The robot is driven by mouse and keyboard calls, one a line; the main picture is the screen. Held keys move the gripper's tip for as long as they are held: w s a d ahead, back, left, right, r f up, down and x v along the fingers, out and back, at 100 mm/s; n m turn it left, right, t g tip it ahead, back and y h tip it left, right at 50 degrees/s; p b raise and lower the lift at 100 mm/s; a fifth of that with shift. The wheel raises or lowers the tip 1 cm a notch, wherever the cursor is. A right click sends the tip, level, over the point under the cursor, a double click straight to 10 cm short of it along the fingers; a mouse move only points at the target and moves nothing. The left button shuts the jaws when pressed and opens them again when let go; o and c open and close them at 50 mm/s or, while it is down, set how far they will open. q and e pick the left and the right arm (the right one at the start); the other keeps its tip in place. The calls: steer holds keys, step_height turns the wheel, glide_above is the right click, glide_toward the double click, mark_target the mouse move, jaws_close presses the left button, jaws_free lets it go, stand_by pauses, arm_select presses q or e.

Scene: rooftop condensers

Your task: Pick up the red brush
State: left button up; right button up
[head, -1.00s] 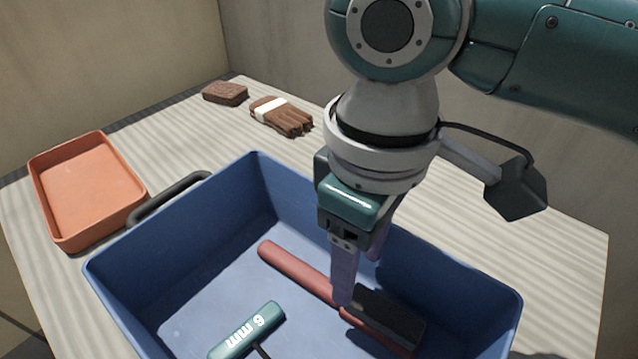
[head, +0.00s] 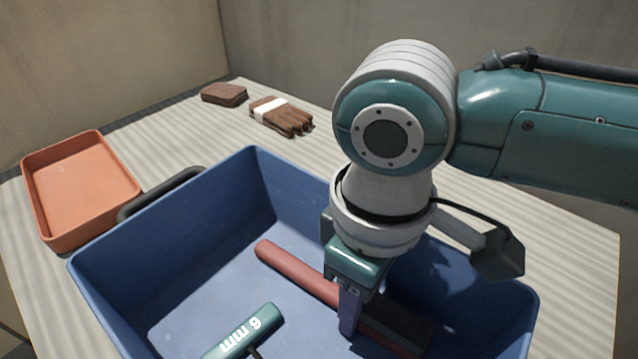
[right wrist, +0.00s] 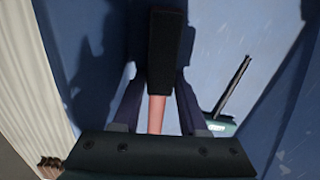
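The red brush (head: 297,272) lies in the blue bin (head: 160,231), its red handle towards the back left and its black bristle head (head: 403,322) towards the front right. My right gripper (head: 358,318) points down into the bin over the brush, near where the handle meets the head. In the right wrist view the two fingers (right wrist: 160,88) stand apart on either side of the brush, with the red handle (right wrist: 156,115) between them and gaps beside it. It is open. One finger is mostly hidden in the head view. My left gripper is not in view.
An orange tray (head: 80,185), brown gloves (head: 283,117) and a brown block (head: 224,94) are on the table (head: 190,133). The bin walls stand close around my right gripper.

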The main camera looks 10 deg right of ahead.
jaws_close()
steer(key=shift+r, duration=0.1)
